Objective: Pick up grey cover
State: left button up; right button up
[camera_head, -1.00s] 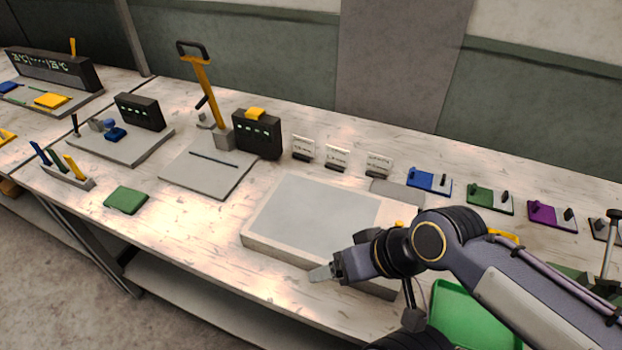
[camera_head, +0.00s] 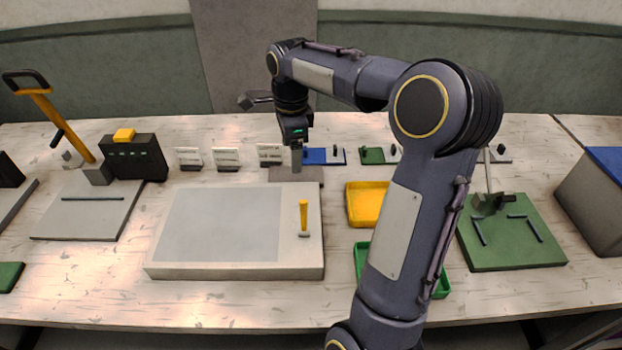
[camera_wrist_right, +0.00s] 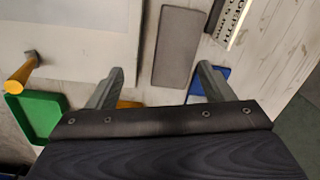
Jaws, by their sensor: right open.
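The grey cover (camera_head: 285,174) is a flat grey rectangle lying on the table behind the right end of the pale slab, in front of the small white cards. It also shows in the right wrist view (camera_wrist_right: 179,46), lying flat beyond the fingers. My right gripper (camera_head: 297,172) points down over the cover in the head view, its fingers hiding part of it. In the right wrist view the right gripper (camera_wrist_right: 158,75) is open with nothing between its fingers, and the cover lies across the gap. My left gripper is not in view.
The pale slab (camera_head: 165,268) with a yellow-handled tool (camera_head: 304,216) is in front of the cover. Small white cards (camera_head: 269,152) and a blue plate (camera_head: 320,156) stand close behind it. A yellow tray (camera_head: 356,206) and green tray (camera_head: 361,262) lie right.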

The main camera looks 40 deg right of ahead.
aim_at(296, 175)
jog(key=d+m, duration=0.1)
jog(key=w+d+f+m, duration=0.1)
jog(key=shift+d+f+g, duration=0.3)
jog(key=shift+w+d+f+m, duration=0.1)
jog(key=shift+d+f+m, duration=0.05)
jog(key=shift+f+m, duration=0.25)
jog(key=f, duration=0.7)
jog(key=shift+w+a, duration=0.2)
jog(key=shift+w, duration=0.1)
jog(key=c, duration=0.8)
notch_tip(296, 175, up, 10)
jog(key=shift+c, duration=0.4)
